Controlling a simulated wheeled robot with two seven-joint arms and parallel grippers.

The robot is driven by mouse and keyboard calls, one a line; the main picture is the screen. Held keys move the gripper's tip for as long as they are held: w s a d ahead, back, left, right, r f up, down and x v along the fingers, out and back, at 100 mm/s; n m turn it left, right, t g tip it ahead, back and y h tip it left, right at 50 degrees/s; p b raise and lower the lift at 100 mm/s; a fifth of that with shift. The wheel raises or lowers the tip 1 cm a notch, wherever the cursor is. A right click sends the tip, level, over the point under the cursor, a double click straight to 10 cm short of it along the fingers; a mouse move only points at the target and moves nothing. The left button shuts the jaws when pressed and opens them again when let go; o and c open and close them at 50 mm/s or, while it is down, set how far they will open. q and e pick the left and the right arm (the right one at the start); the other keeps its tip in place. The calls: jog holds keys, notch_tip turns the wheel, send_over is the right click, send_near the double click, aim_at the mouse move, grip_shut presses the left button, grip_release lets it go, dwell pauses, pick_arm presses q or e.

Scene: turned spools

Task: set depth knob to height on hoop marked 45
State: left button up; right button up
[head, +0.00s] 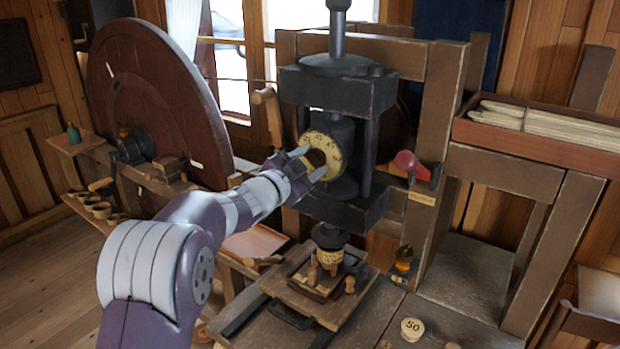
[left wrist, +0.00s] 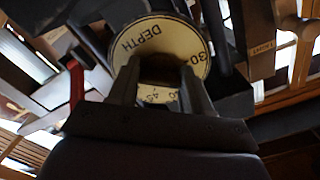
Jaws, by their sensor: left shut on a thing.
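The cream depth dial (head: 338,143) is on the front of the dark press, with black numerals around its face. In the left wrist view the dial (left wrist: 130,39) shows "DEPTH" and "30", with smaller numerals partly hidden below. My left gripper (head: 306,165) is shut on the knob at the dial's centre; its two fingers (left wrist: 160,82) stand either side of the knob, which they mostly hide. A turned spool with a pale hoop (head: 330,257) stands under the press head; I cannot read its mark. My right gripper is not in view.
A round piece marked 50 (head: 412,328) lies on the bench. A wooden work plate (head: 342,312) sits below the press. A large brown wheel (head: 150,95) stands at left, and a tray of pale sticks (head: 535,143) at right.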

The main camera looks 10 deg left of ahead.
pick_arm(q)
jog(key=m+b, duration=0.2)
jog(key=f+m+b, duration=0.1)
jog(key=m+b, duration=0.1)
jog(key=shift+m, duration=0.3)
jog(key=m+b, duration=0.3)
jog(key=m, duration=0.1)
jog(key=shift+r+m+b, duration=0.1)
jog(key=shift+m+b, duration=0.2)
jog(key=shift+b, duration=0.05)
jog(key=m+b, duration=0.3)
jog(key=m, duration=0.1)
jog(key=shift+m, duration=0.3)
jog(key=shift+r+m+b, duration=0.15)
jog(key=shift+m+b, duration=0.85)
jog(key=shift+m, duration=1.2)
jog(key=shift+r, duration=0.1)
